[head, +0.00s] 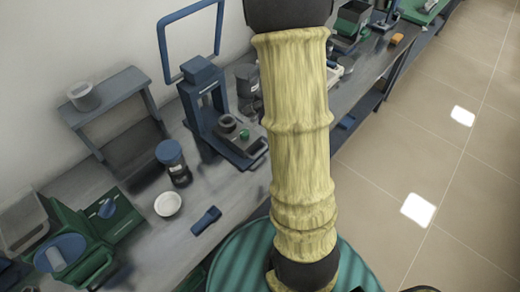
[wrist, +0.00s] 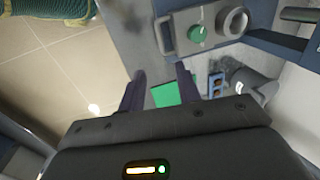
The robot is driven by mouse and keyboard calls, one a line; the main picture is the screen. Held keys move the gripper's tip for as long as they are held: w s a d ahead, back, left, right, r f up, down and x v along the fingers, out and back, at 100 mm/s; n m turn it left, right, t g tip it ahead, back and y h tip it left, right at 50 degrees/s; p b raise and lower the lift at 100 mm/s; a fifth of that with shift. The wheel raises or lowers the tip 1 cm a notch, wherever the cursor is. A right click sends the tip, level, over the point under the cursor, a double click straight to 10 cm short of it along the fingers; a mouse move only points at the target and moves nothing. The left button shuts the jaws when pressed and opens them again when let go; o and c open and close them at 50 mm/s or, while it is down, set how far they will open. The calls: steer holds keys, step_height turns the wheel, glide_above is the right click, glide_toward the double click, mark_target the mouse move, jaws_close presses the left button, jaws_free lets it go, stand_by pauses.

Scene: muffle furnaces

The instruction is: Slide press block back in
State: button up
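The press block (head: 238,133) is a grey block with a green knob and a round grey cup on top. It sits on the base at the front of the blue press (head: 205,107), out from between the uprights. In the wrist view the block (wrist: 182,40) is near the top, with a loop handle on its left end and the blue press frame (wrist: 282,47) to its right. My gripper (wrist: 160,76) is open and empty, its two dark fingers apart. The fingertips appear short of the block, with no visible contact. The head view does not show the gripper.
A green item (wrist: 167,94) shows between and beyond my fingers. On the bench are a dark jar with a blue lid (head: 170,153), a white dish (head: 168,204), a small blue object (head: 206,221) and a green machine (head: 70,250). Open floor (head: 440,150) lies right.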

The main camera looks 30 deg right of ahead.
mark_target(259, 152)
steer(key=w+f, duration=0.1)
steer(key=f, duration=0.4)
steer(key=w+f+b, duration=0.1)
steer(key=f, duration=0.4)
steer(key=w+a+f+b, duration=0.1)
steer(key=f, duration=0.5)
steer(key=shift+f, duration=0.1)
jaws_close()
